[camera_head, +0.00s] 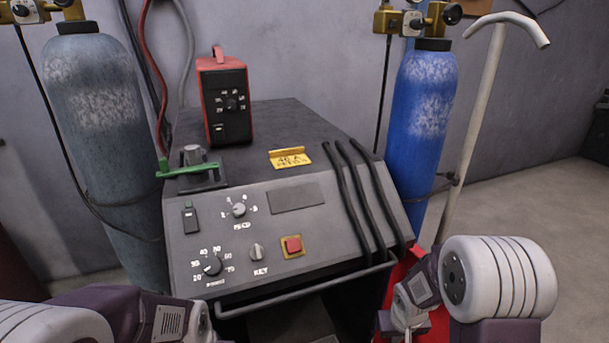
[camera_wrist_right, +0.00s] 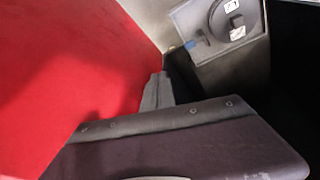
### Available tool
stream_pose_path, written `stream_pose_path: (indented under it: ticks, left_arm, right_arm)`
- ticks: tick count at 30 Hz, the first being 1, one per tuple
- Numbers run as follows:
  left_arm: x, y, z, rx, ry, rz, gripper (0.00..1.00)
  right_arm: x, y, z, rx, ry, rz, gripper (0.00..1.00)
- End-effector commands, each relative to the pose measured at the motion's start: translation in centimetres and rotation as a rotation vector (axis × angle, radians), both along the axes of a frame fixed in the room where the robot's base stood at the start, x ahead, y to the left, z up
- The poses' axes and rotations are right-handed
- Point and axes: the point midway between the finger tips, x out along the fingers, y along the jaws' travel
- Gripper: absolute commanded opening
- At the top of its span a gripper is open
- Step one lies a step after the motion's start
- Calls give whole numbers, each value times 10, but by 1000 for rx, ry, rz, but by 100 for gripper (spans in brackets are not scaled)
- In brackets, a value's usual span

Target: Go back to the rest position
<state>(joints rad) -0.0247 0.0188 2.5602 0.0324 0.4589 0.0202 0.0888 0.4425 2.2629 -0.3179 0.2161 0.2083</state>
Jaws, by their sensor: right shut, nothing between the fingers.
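My right arm (camera_head: 500,280) comes in at the lower right of the head view, in front of the machine's right side. My right gripper (camera_head: 408,334) hangs at the bottom edge, partly cut off; it is shut and holds nothing. In the right wrist view a red surface (camera_wrist_right: 70,70) fills the left and a dark part with screw heads crosses the bottom. My left arm (camera_head: 60,322) lies along the lower left edge of the head view; its gripper is not visible.
A grey welding machine (camera_head: 225,275) with knobs, a red button (camera_head: 293,245) and a front bar stands in the centre. A red box (camera_head: 225,95) sits on it. Gas cylinders (camera_head: 95,150) (camera_head: 422,130) flank it. A white bent pole (camera_head: 475,130) stands right. Floor at far right looks clear.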

Motion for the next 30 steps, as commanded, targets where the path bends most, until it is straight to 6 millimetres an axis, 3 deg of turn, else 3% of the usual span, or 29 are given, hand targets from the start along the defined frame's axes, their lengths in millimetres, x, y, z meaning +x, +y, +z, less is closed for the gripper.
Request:
stream_pose_path:
  ticks: [3,9,10,12,19,23,30]
  left_arm:
    - [0,0,0,0,0,0,36]
    - [0,0,0,0,0,0,36]
    - [0,0,25,0,1,0,36]
    - [0,0,51,0,-1,0,36]
    - [0,0,115,0,-1,0,36]
    - [0,0,133,0,0,0,36]
    - [0,0,130,0,0,0,36]
  right_arm:
    - [-45,22,29,29,42,-13,0]
    - [-121,59,56,115,120,-18,0]
    - [-119,58,80,113,121,-20,0]
    - [-117,57,105,110,122,-21,0]
    - [-116,56,169,110,121,-22,0]
    - [-116,56,187,110,120,-23,0]
    - [-116,56,184,110,120,-23,0]
